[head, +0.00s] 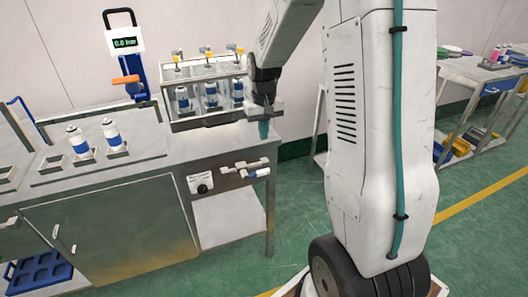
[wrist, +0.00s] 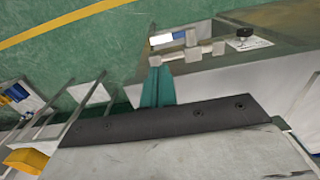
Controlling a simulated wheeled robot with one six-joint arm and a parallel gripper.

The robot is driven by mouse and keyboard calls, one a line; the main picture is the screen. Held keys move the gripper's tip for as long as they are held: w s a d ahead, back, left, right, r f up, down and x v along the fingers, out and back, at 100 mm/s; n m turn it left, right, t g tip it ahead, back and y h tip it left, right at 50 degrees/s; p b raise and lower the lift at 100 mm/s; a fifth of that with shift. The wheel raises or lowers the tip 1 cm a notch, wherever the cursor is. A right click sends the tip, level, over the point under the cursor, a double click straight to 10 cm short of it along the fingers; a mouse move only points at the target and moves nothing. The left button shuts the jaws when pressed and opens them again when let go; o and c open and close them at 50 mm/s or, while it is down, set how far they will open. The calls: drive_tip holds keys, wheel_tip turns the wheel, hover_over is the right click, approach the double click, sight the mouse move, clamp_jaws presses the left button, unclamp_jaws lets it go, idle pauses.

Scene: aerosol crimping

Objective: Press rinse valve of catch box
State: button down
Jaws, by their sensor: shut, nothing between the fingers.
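My gripper (head: 264,129) has teal fingers and points down beside the right end of the bench. Its fingers are shut and empty; they also show in the wrist view (wrist: 157,82). A white valve-like fitting (head: 246,169) with a blue-and-white part sits on the bench's front face, below the gripper in the head view. The fitting also shows in the wrist view (wrist: 188,50), just beyond the fingertips; I cannot tell whether they touch. No label names the rinse valve.
A black round knob (head: 201,188) on a white plate is left of the fitting. Two cans (head: 78,141) (head: 113,135) stand in holders on the bench (head: 140,166). A gauge stand (head: 125,44) reads 0.0 bar. Green floor (head: 300,223) is free right of the bench.

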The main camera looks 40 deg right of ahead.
sight(264, 171)
wheel_tip(264, 171, down, 13)
drive_tip(key=shift+f, duration=0.2)
drive_tip(key=shift+f, duration=0.1)
idle(0.5)
